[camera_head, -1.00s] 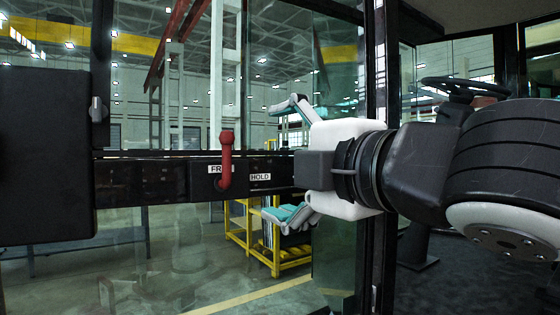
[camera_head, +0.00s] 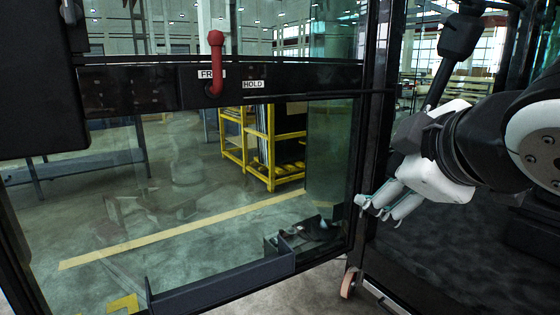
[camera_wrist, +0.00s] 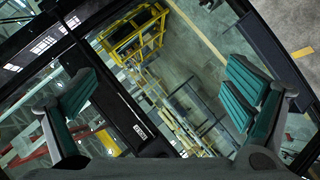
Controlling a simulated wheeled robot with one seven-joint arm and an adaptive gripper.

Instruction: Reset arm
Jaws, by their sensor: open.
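My gripper (camera_head: 382,205) is at the right of the head view, in front of the dark cab interior and right of the glass door's edge. Its white and teal fingers point down and left. In the wrist view my gripper (camera_wrist: 165,115) shows two teal-padded fingers spread wide with nothing between them. A red handle (camera_head: 215,62) stands upright on the door's dark crossbar (camera_head: 130,86), by labels of which one reads HOLD. My gripper is apart from the handle, to its lower right.
The glass door (camera_head: 190,180) fills the left and middle of the head view. A dark tray-like ledge (camera_head: 222,283) runs along its bottom. A yellow rack (camera_head: 270,150) stands beyond the glass. A caster wheel (camera_head: 349,283) is near the door's lower corner.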

